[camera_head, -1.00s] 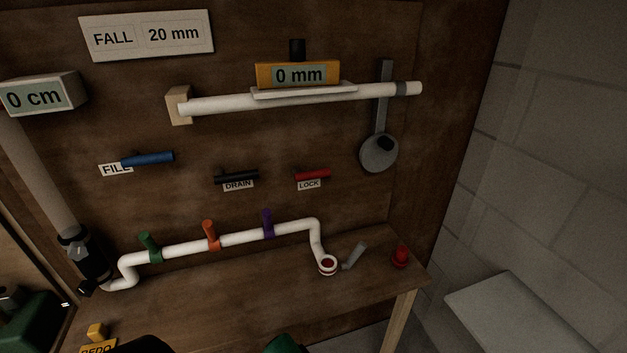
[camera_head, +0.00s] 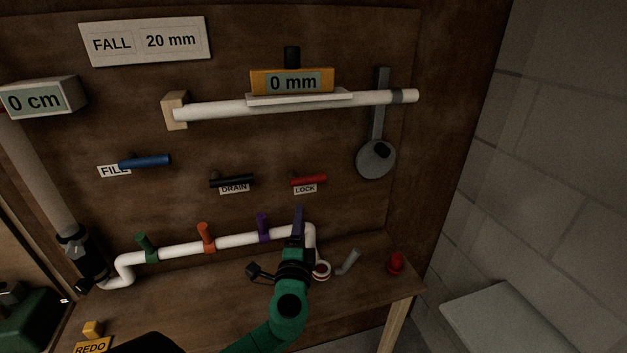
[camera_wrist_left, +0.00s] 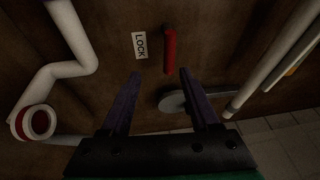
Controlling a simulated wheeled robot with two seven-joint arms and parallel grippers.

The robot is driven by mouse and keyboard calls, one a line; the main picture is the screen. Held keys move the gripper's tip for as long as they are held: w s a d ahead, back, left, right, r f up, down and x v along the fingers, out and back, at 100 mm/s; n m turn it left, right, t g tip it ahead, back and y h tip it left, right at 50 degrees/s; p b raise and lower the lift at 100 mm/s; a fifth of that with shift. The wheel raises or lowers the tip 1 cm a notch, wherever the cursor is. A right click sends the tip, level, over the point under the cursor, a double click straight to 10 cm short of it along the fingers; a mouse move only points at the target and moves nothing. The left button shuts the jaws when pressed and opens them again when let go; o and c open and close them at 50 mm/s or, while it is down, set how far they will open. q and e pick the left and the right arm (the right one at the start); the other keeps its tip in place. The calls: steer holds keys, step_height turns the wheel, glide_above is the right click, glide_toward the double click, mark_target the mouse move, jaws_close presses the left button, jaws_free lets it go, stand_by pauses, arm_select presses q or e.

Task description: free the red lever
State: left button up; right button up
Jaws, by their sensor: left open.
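The red lever (camera_head: 309,179) lies level on the wooden board, just above its LOCK label (camera_head: 305,189). In the left wrist view the red lever (camera_wrist_left: 169,50) is ahead of the fingertips, in line with the gap between them. My left gripper (camera_head: 298,212) is below the lever in the head view, in front of the white pipe's right bend. In the left wrist view my left gripper (camera_wrist_left: 160,76) is open, with nothing between its two purple fingers. The lever is not touched in that view. My right gripper is not in view.
Left of the lever are the black DRAIN lever (camera_head: 232,181) and blue FILL lever (camera_head: 146,161). Above is a white tube (camera_head: 220,108) with a 0 mm gauge (camera_head: 292,82). A grey round-ended bar (camera_head: 376,160) hangs to the right. The lower white pipe (camera_head: 184,249) carries coloured handles.

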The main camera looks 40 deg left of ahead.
mark_target(314, 179)
arm_select(q)
steer(key=w+a+r+p, duration=0.1)
steer(key=w+a, duration=0.1)
steer(key=w, duration=0.2)
steer(key=w+a+r+m+t+p, duration=0.1)
steer(key=w+a, duration=0.1)
steer(key=w, duration=0.2)
steer(key=w+a+r+m+p, duration=0.1)
steer(key=w+a+p, duration=0.1)
steer(key=w, duration=0.3)
steer(key=shift+w+a+r+h, duration=0.1)
steer(key=shift+a+r+h, duration=0.15)
steer(key=shift+a+h, duration=0.05)
steer(key=shift+c, duration=0.4)
jaws_close()
stand_by(0.4)
